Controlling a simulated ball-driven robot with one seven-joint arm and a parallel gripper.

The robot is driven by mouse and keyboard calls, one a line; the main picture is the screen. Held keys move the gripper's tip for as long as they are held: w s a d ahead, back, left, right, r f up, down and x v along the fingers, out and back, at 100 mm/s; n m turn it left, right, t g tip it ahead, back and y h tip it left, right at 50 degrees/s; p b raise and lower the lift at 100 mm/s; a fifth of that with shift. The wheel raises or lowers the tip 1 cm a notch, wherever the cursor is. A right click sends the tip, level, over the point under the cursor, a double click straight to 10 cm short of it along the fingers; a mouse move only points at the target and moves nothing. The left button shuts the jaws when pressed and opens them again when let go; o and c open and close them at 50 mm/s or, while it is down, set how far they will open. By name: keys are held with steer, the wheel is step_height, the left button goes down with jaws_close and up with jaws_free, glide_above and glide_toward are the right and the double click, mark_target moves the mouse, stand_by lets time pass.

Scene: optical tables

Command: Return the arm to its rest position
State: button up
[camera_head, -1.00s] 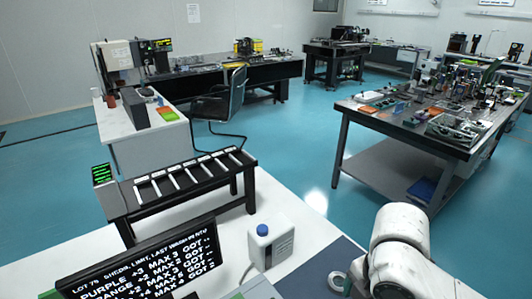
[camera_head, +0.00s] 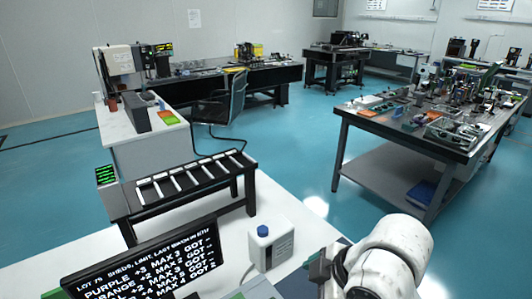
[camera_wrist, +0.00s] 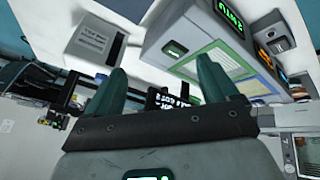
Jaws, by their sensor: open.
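My arm shows as white and dark links at the lower right of the head view, over the right part of the white table (camera_head: 297,203). The gripper itself is not clear there. In the wrist view my gripper (camera_wrist: 160,82) shows two teal fingers spread well apart with nothing between them, so it is open and empty. The wrist view is steeply tilted, with a grey-white unit with a green display (camera_wrist: 227,14) beyond the right finger.
A white bottle with a blue cap (camera_head: 272,246) stands on the white table near my arm. A black text screen (camera_head: 150,268) is at the front left. A roller rack (camera_head: 190,187) stands behind. Teal floor (camera_head: 290,140) lies open between the benches.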

steer(key=s+d+f+m+h, duration=0.1)
steer(key=s+d+f+m, duration=0.2)
steer(key=s+f+m, duration=0.35)
steer(key=s+d+f+m, duration=0.4)
steer(key=s+f+m, duration=0.1)
steer(key=f+m, duration=0.15)
steer(key=s+d+f+m+g+h, duration=0.2)
steer(key=s+d+f, duration=0.4)
steer(key=s+d, duration=0.4)
steer(key=s+m+h, duration=0.1)
steer(key=s, duration=0.2)
steer(key=shift+s+d+f+m+h, duration=0.3)
steer(key=shift+f+m, duration=0.1)
